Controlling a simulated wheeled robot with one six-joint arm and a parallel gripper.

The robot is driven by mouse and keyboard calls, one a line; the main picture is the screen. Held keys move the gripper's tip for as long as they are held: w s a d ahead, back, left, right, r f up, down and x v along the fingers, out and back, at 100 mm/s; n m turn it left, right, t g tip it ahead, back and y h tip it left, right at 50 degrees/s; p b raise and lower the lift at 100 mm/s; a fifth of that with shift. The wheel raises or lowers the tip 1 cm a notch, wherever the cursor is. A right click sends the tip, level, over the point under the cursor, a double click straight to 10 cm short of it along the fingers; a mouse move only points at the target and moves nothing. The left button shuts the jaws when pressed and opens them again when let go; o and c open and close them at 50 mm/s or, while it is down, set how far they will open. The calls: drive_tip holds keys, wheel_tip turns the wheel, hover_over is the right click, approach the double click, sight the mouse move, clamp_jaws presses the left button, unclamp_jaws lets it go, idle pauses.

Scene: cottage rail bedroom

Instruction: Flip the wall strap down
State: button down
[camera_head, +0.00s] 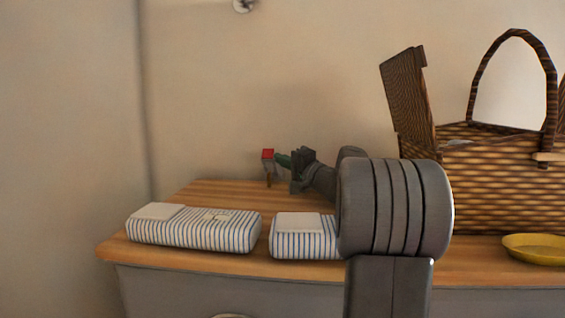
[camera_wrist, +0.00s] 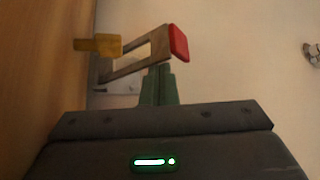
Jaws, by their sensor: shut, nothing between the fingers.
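The wall strap (camera_wrist: 138,58) is a grey slotted metal piece with a red end (camera_wrist: 178,43). In the head view its red end (camera_head: 267,154) shows small and high, just above the back of the wooden top. A brass-coloured piece (camera_wrist: 100,45) lies at the strap's other side, toward the wood; it shows low in the head view (camera_head: 269,179). My gripper (camera_wrist: 158,72) has green fingers shut together and empty, with their tips close beside the strap, near the red end. I cannot tell whether they touch. In the head view my gripper (camera_head: 280,158) is just right of the red end.
Two striped cloth bundles (camera_head: 195,230) (camera_head: 303,238) lie at the front of the wooden top (camera_head: 210,192). A wicker basket (camera_head: 500,190) with a raised lid stands at the right, with a yellow dish (camera_head: 535,248) before it. A round metal fitting (camera_head: 243,5) is high on the wall.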

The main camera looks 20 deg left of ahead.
wheel_tip(320, 180, up, 10)
drive_tip(key=shift+p, duration=0.3)
drive_tip(key=shift+f, duration=0.1)
idle(0.5)
